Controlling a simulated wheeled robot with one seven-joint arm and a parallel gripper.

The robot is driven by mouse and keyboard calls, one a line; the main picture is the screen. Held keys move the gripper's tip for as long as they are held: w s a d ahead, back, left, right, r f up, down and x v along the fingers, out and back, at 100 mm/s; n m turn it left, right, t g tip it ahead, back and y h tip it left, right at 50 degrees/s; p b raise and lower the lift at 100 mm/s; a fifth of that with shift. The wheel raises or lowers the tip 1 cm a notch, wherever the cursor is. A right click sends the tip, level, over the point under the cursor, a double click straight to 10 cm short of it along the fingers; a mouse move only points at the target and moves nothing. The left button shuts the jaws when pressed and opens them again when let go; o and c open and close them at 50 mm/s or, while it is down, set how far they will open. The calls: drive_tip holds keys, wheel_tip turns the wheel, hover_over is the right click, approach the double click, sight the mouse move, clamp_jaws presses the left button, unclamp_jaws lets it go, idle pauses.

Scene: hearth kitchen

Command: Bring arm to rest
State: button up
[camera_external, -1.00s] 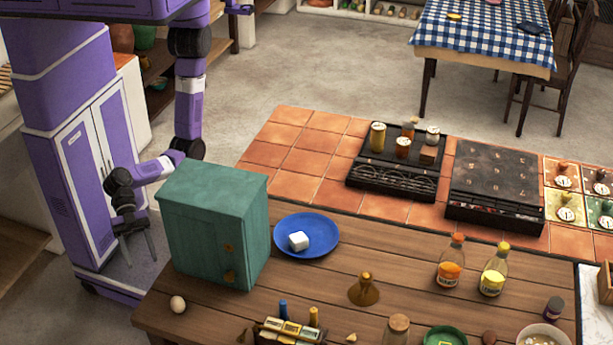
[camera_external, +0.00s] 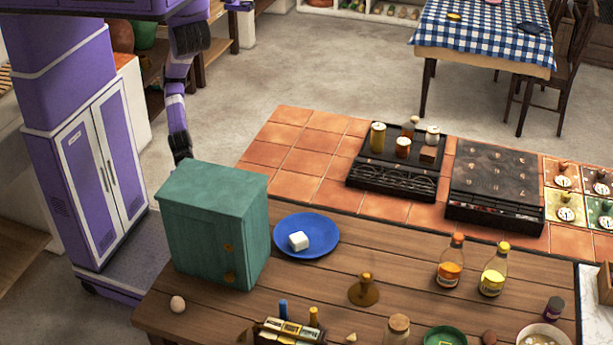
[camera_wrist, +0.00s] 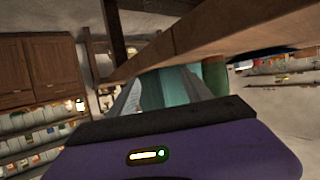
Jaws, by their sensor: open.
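My arm (camera_external: 176,105) hangs down beside the purple column in the external view. Its lower end, with the gripper, is hidden behind the teal box (camera_external: 205,235). In the wrist view my gripper (camera_wrist: 160,88) points out from a dark bar. Its two grey fingers are apart, and I see nothing held between them. A teal surface, apparently the box, shows beyond the fingers.
The teal box stands at the left end of the wooden table (camera_external: 215,315). A blue plate (camera_external: 322,250) holds a white cube (camera_external: 298,241). Open floor (camera_external: 330,65) lies behind.

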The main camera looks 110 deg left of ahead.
drive_tip(key=w+a+n+t, duration=0.1)
drive_tip(key=a, duration=0.1)
drive_tip(key=w+a+n+y, duration=0.1)
drive_tip(key=a, duration=0.2)
drive_tip(key=w+a+n+t+y+b, duration=0.1)
drive_tip(key=w+a, duration=0.1)
drive_tip(key=shift+w+a+r+t, duration=0.1)
drive_tip(key=shift+a+r+t, duration=0.1)
drive_tip(key=shift+a+t, duration=0.1)
drive_tip(key=a+n+y, duration=0.1)
drive_tip(key=a, duration=0.1)
drive_tip(key=w+a+r+n+t+y, duration=0.1)
drive_tip(key=a, duration=0.2)
drive_tip(key=w+a+n+t+y+b, duration=0.1)
drive_tip(key=a, duration=0.2)
drive_tip(key=shift+a+r, duration=0.15)
drive_tip(key=shift+r, duration=0.25)
drive_tip(key=a+r+n+t+y, duration=0.1)
drive_tip(key=a+r+n+y, duration=0.1)
drive_tip(key=a, duration=0.4)
drive_tip(key=s+a+r+n+t+y+b, duration=0.1)
drive_tip(key=a+r+n+y, duration=0.1)
drive_tip(key=a, duration=0.3)
drive_tip(key=shift+a+r+y+b, duration=0.3)
drive_tip(key=shift+a+r+y, duration=0.1)
drive_tip(key=shift+y, duration=0.5)
drive_tip(key=shift+s, duration=0.1)
